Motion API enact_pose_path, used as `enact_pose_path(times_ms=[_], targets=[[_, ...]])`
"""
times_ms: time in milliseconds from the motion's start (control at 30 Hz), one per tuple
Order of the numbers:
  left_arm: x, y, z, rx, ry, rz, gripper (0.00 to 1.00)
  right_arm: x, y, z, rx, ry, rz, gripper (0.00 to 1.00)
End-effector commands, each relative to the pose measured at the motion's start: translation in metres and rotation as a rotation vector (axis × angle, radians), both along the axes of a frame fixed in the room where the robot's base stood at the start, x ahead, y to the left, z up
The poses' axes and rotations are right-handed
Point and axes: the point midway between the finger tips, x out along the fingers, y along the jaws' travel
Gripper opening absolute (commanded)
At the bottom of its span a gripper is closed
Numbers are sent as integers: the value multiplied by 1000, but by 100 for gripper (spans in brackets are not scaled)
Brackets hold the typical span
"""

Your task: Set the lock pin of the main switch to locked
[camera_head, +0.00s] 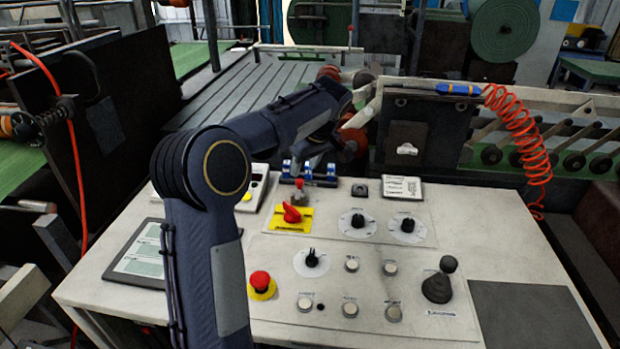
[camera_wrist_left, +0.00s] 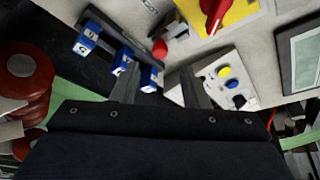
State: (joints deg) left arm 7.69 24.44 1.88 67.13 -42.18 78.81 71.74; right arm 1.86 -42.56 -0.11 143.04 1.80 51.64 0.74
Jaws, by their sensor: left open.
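The main switch (camera_head: 291,214) is a red rotary knob on a yellow plate on the console, also at the top of the wrist view (camera_wrist_left: 213,12). Just behind it stands a small red-headed pin (camera_head: 299,184), seemingly the lock pin; its red head also shows in the wrist view (camera_wrist_left: 159,47). Whether it is set to locked I cannot tell. My left gripper (camera_head: 309,172) hangs over the console's back edge, partly hidden by its own arm. In the wrist view its two fingers (camera_wrist_left: 160,68) are apart and empty, with the red head beyond them. My right gripper is not visible.
Blue numbered tags (camera_wrist_left: 88,37) stand in a row beside the pin. A box with yellow and blue buttons (camera_wrist_left: 228,78) lies close by. Black dials (camera_head: 358,220), a red stop button (camera_head: 261,281) and a joystick (camera_head: 438,286) rise from the console. An orange coiled hose (camera_head: 523,130) hangs at right.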

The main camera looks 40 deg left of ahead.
Motion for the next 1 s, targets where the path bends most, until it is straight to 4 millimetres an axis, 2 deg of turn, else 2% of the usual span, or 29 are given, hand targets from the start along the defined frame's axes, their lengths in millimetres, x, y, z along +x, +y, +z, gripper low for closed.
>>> enact_pose_path(times_ms=[100, 300, 667, 1000], targets=[[1, 8, -20, -1, 5, 1, 41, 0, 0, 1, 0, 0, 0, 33], [4, 17, -43, -1, 3, -1, 41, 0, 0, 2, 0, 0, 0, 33], [5, 19, -50, -2, 1, -3, 41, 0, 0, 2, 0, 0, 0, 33], [5, 19, -50, -2, 1, -3, 0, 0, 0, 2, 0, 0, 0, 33]])
